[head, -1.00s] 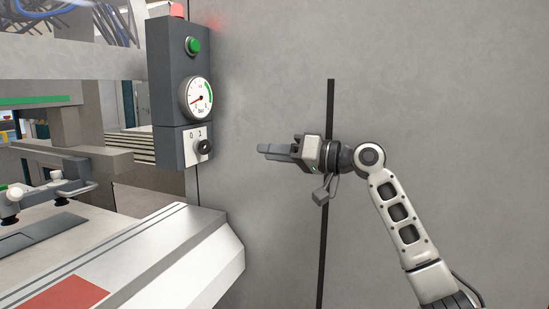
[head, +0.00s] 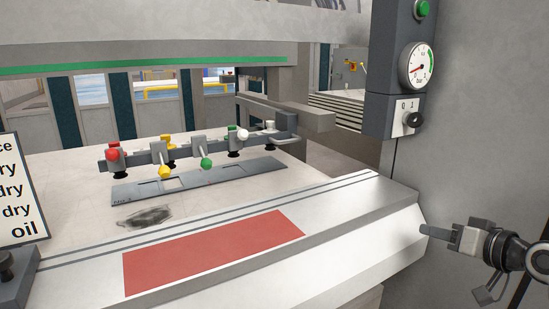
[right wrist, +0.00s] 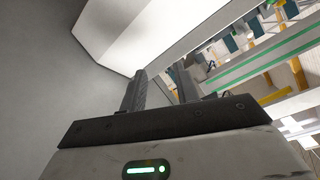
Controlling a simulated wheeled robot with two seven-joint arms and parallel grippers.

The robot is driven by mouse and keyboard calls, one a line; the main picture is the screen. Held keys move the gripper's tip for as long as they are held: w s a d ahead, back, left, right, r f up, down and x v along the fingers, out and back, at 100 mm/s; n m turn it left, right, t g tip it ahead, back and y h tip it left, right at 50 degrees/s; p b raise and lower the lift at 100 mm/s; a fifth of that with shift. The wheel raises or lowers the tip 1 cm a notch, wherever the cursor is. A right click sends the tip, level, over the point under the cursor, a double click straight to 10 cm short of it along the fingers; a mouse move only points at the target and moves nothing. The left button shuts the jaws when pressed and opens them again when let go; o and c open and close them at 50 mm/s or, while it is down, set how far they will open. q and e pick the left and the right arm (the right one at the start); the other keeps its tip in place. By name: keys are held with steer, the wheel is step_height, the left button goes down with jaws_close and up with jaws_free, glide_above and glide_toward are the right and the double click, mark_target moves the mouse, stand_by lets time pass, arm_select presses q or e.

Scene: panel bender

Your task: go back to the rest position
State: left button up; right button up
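My right gripper (head: 430,232) is at the right edge of the head view, beside the sloped front end of the machine table (head: 345,238) and below the control box (head: 392,75). In the right wrist view its two fingers (right wrist: 162,76) stand apart with nothing between them. My left gripper is in neither view now.
The box carries a green button (head: 422,9), a gauge (head: 417,64) and a rotary switch (head: 413,120). A red pad (head: 213,250) lies on the table front. Behind are a bar with coloured knobs (head: 158,152) and a dark smudge (head: 147,215). A sign (head: 20,190) stands left.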

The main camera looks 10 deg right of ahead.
steer(key=s+a+f+g, duration=0.1)
steer(key=s+a+f, duration=0.15)
steer(key=f, duration=0.35)
steer(key=s+a+f+g, duration=0.1)
steer(key=s+a+f, duration=0.1)
steer(key=a+f, duration=0.3)
steer(key=s+a+f+n+p, duration=0.1)
steer(key=s+a+f+n, duration=0.1)
steer(key=s+a+f, duration=0.3)
steer(key=s+a+f+n+g+p, duration=0.1)
steer(key=s+a+f, duration=0.4)
steer(key=s+a, duration=0.7)
steer(key=shift+a+f+n+h, duration=0.2)
steer(key=shift+a+n+h, duration=0.15)
steer(key=shift+a, duration=0.25)
